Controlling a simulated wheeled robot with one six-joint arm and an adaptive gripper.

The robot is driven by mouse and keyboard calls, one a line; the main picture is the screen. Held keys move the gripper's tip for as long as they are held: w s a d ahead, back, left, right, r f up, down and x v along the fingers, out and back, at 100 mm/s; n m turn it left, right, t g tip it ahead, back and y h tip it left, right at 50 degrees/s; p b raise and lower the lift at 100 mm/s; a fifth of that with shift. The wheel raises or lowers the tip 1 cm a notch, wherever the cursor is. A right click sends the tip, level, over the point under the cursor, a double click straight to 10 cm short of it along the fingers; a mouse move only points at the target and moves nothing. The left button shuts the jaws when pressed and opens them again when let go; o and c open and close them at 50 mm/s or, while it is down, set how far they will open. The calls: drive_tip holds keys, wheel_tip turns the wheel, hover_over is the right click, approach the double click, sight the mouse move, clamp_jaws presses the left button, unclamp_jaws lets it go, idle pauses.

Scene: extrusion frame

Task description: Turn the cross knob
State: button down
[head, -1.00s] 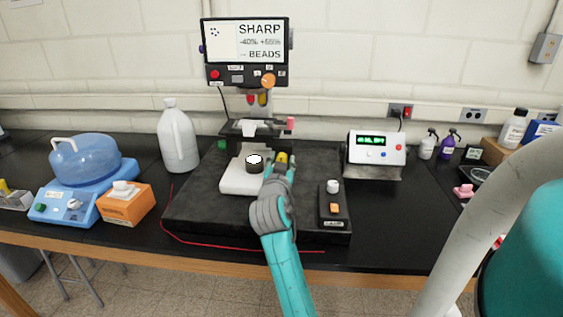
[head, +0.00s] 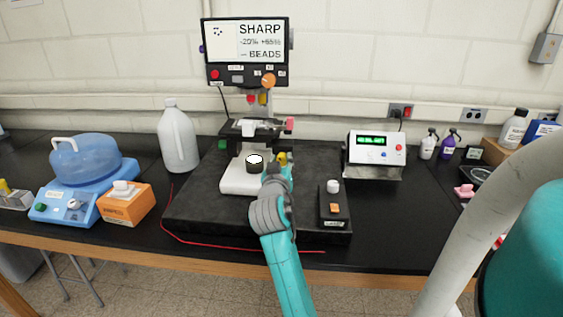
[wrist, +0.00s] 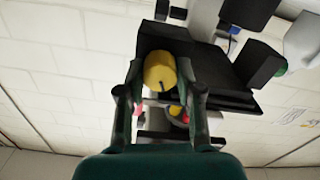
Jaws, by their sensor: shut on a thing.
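The yellow knob (head: 282,158) sits on the right side of the white-based microscope (head: 240,182). In the wrist view the yellow knob (wrist: 160,72) lies between my fingers, with a dark mark on its face. My gripper (wrist: 160,88) is shut on it, one finger on each side. In the head view my gripper (head: 277,171) reaches it from the front, and its fingers partly hide the knob's lower side. The screen (head: 262,42) above reads SHARP, about -20% +66%, BEADS, with a small group of blue dots. No cross shape shows on the knob.
A small black control box (head: 333,205) stands to the right on the dark base slab (head: 200,215). A display unit (head: 377,150) is farther right. A white jug (head: 177,137), an orange box (head: 127,204) and a blue bath (head: 85,175) stand left. A red cable runs along the front.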

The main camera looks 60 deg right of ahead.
drive_tip(key=n, duration=0.5)
idle(0.5)
drive_tip(key=c, duration=0.8)
unclamp_jaws()
drive_tip(key=shift+w, duration=0.1)
drive_tip(key=shift+o, duration=0.2)
drive_tip(key=v, duration=1.2)
drive_tip(key=shift+f, duration=0.1)
